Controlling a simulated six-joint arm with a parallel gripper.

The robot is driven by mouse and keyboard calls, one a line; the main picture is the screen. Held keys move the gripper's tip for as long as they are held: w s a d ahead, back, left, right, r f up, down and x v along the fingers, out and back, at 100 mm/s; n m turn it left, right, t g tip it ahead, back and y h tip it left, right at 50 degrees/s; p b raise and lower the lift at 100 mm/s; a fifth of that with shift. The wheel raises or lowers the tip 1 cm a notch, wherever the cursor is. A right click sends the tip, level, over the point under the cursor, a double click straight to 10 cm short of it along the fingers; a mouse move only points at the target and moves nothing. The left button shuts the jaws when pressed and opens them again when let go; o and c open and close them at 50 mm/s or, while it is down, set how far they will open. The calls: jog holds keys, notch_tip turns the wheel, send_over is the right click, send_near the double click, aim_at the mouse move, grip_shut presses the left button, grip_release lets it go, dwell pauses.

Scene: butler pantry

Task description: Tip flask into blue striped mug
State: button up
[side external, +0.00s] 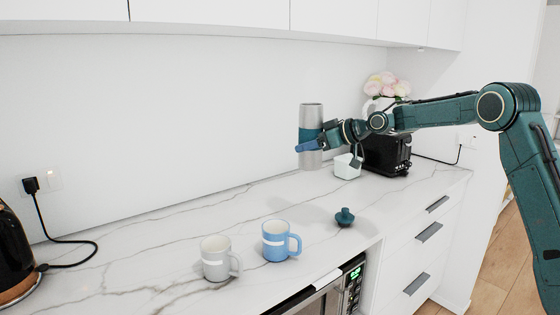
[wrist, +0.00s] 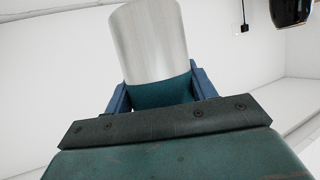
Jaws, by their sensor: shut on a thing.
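In the wrist view the flask (wrist: 150,42) rises between the blue fingers of my gripper (wrist: 160,95). The blue striped mug (side external: 275,242), blue with a white stripe, stands upright on the counter, below and to the left of the flask, its handle to the right. The inside of the flask is not visible.
A grey mug (side external: 215,260) with a white stripe stands left of the blue one. A teal stopper-like piece (side external: 345,217) lies to its right. A white container (side external: 347,166), black toaster (side external: 387,154) and flower vase stand behind. A black kettle (side external: 12,255) is far left. Upper cabinets overhang.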

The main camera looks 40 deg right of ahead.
aim_at(314, 130)
notch_tip(314, 130, up, 4)
jog(key=shift+f, duration=0.15)
jog(key=shift+s+a+f, duration=0.1)
jog(key=shift+s+a, duration=0.1)
jog(key=shift+a, duration=0.7)
jog(key=s+a+m+g+h, duration=0.2)
jog(key=s+a+m+h, duration=0.2)
jog(key=s+a, duration=0.8)
notch_tip(314, 130, down, 18)
jog(key=shift+w+g+h, duration=0.15)
jog(key=shift+g+h, duration=0.15)
jog(key=shift+g, duration=0.1)
jog(key=shift+s+d+f+g, duration=0.1)
jog(key=shift+s+f+g, duration=0.25)
jog(key=shift+f, duration=0.25)
jog(key=shift+s+f+g, duration=0.2)
jog(key=shift+f+g, duration=0.25)
jog(key=shift+f, duration=0.1)
jog(key=shift+s+d+f+g, duration=0.1)
jog(key=shift+s+f+g, duration=0.25)
jog(key=shift+f, duration=0.25)
dwell(0.5)
jog(key=shift+s+r+g, duration=0.5)
jog(key=shift+r+g, duration=0.05)
jog(key=shift+g, duration=0.45)
jog(key=shift+s+r+g, duration=0.5)
jog(key=shift+r+g, duration=0.05)
jog(key=shift+g, duration=0.4)
